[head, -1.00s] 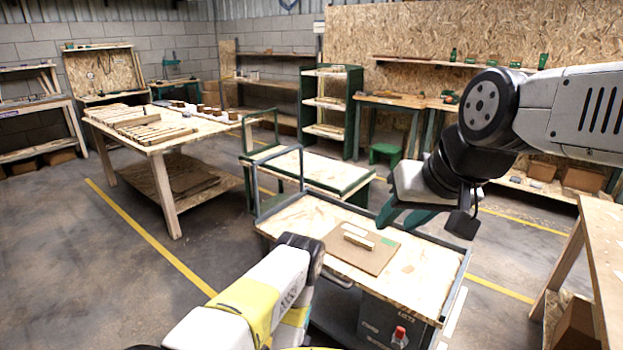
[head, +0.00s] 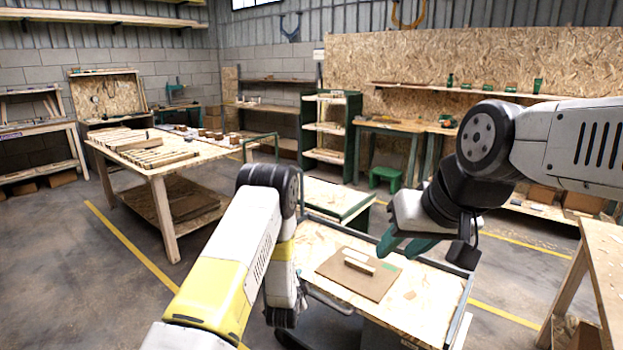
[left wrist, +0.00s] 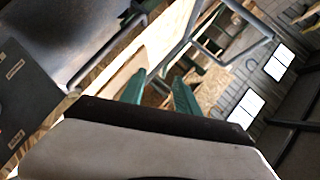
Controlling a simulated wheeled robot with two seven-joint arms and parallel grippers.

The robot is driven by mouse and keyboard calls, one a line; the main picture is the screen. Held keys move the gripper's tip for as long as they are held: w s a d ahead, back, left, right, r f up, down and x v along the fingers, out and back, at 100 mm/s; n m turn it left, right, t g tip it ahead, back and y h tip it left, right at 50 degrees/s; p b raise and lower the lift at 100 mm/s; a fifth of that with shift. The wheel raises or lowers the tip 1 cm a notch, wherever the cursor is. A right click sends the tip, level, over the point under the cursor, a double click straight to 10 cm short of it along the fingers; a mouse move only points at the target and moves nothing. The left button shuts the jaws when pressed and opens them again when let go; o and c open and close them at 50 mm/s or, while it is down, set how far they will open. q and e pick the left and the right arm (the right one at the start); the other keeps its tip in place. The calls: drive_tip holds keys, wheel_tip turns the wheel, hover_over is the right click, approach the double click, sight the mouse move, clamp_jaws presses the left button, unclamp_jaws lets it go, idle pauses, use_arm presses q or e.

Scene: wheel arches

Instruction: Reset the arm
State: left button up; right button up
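My right gripper (head: 408,246) is raised over the cart at the right of the head view, with green fingers. Its fingers look spread, with nothing seen between them. My left arm comes in from the bottom left, bends at a raised joint and hangs down beside the cart's left side. Its gripper is hidden in the head view. In the left wrist view my left gripper (left wrist: 157,88) shows two green fingers set apart, with nothing between them.
A cart (head: 425,300) with a wooden top stands in front, carrying a brown board (head: 352,282) with small wooden blocks (head: 359,262). A large table (head: 130,140) with wood pieces stands at the left. Another wooden table (head: 607,250) is at the right. The floor at left is clear.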

use_arm(q)
wheel_tip(320, 180, up, 16)
drive_tip(key=a+n+g, duration=0.2)
drive_tip(key=a+n, duration=0.1)
drive_tip(key=n, duration=0.2)
drive_tip(key=s+a+r+n+g, duration=0.25)
drive_tip(key=s+r, duration=0.45)
drive_tip(key=r, duration=0.6)
drive_tip(key=s+a+r+n+g, duration=0.1)
drive_tip(key=s+r+n, duration=0.1)
drive_tip(key=s, duration=0.8)
drive_tip(key=s+a+r+n, duration=0.2)
drive_tip(key=s+r, duration=0.3)
drive_tip(key=s, duration=0.5)
drive_tip(key=s+a+r+n+g, duration=0.1)
drive_tip(key=s+a+r+n, duration=0.1)
drive_tip(key=s, duration=0.8)
drive_tip(key=shift+r+n+g, duration=0.35)
drive_tip(key=shift+r+n, duration=0.2)
drive_tip(key=shift+r, duration=0.25)
drive_tip(key=shift+d, duration=0.1)
